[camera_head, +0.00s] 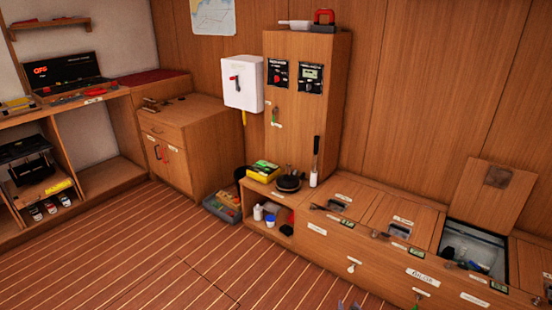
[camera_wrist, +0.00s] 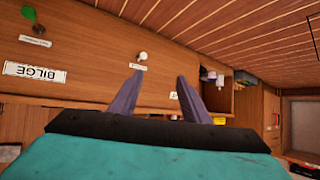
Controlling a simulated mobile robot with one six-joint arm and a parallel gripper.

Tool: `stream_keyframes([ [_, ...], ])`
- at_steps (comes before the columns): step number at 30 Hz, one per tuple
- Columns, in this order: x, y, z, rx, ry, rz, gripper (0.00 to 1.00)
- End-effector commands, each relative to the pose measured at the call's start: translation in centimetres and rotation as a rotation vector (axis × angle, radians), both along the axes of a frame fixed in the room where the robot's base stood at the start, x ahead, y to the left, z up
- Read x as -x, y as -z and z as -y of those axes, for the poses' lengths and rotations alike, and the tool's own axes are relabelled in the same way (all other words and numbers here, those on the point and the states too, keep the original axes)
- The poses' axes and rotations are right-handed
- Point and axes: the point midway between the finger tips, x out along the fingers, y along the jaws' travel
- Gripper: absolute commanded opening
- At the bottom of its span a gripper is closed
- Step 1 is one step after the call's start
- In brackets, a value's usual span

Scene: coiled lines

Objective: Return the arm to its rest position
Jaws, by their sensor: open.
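My gripper (camera_wrist: 158,78) shows in the wrist view with its two purple-grey fingers spread apart and nothing between them. Its teal body fills the bottom of that view. The rest of my arm is out of view. In the wrist view, which is turned over, the wooden bench front lies beyond the fingers, with an upside-down BILGE label (camera_wrist: 35,72) and a round white knob (camera_wrist: 142,57).
The long bench (camera_head: 330,250) runs along the right, with an open hatch lid (camera_head: 492,200) above a bin (camera_head: 473,248). A tall cabinet (camera_head: 305,110) and a low cabinet (camera_head: 185,140) stand behind. The striped floor (camera_head: 130,250) is clear at left.

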Motion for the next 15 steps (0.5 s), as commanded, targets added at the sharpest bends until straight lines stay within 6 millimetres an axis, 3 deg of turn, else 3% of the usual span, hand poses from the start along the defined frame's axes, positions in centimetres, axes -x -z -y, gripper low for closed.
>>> stream_keyframes([
  [1, 1.1, -1.0, -1.6, 0.002, -0.008, -0.049, 0.43],
  [6, 5.0, -0.8, -5.1, 0.007, -0.01, -0.221, 0.43],
  [15, 13.5, -0.5, -9.1, 0.017, -0.019, -0.538, 0.43],
])
